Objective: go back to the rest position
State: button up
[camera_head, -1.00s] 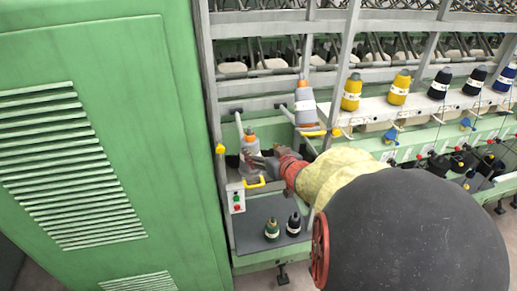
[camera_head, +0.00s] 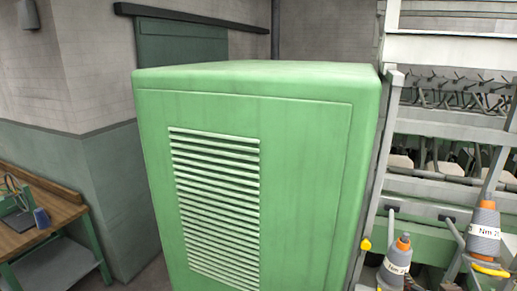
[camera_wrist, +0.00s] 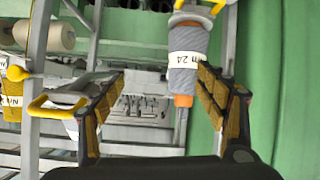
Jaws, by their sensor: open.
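My gripper (camera_wrist: 157,78) is open in the wrist view, with its two padded fingers spread apart. A grey yarn bobbin (camera_wrist: 188,75) with an orange tip and a white label reading "Nm 24" shows upside down there, near the right fingertip; whether they touch I cannot tell. In the head view my arm and gripper are not visible. That view shows two grey bobbins with orange tops on the frame at right: one lower (camera_head: 397,262) and one higher (camera_head: 484,232).
A large green cabinet (camera_head: 240,190) with louvres fills the head view's middle. A wooden workbench (camera_head: 40,225) stands at left by the wall. The spinning frame's grey post (camera_head: 378,160) rises beside the cabinet. Yellow yarn (camera_wrist: 12,95) and a yellow handle (camera_wrist: 55,107) show at left in the wrist view.

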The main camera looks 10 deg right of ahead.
jog(key=s+a+f+m+g+b, duration=0.25)
jog(key=s+f+g+b, duration=0.3)
jog(key=s+f, duration=0.45)
jog(key=a+f+n+y+b, duration=0.2)
jog(key=a+f+b, duration=0.2)
jog(key=a+b, duration=0.3)
jog(key=s+a+f+n+y+b, duration=0.1)
jog(key=a+f+b, duration=0.3)
jog(key=a+b, duration=0.4)
jog(key=s+a+f+n+y+b, duration=0.1)
jog(key=a+f+n+y+b, duration=0.2)
jog(key=a, duration=1.4)
jog(key=shift+f+n+b, duration=0.35)
jog(key=shift+f+b, duration=0.3)
jog(key=shift+b, duration=1.65)
jog(key=shift+s+t, duration=0.1)
jog(key=shift+t, duration=0.15)
jog(key=shift+c, duration=0.3)
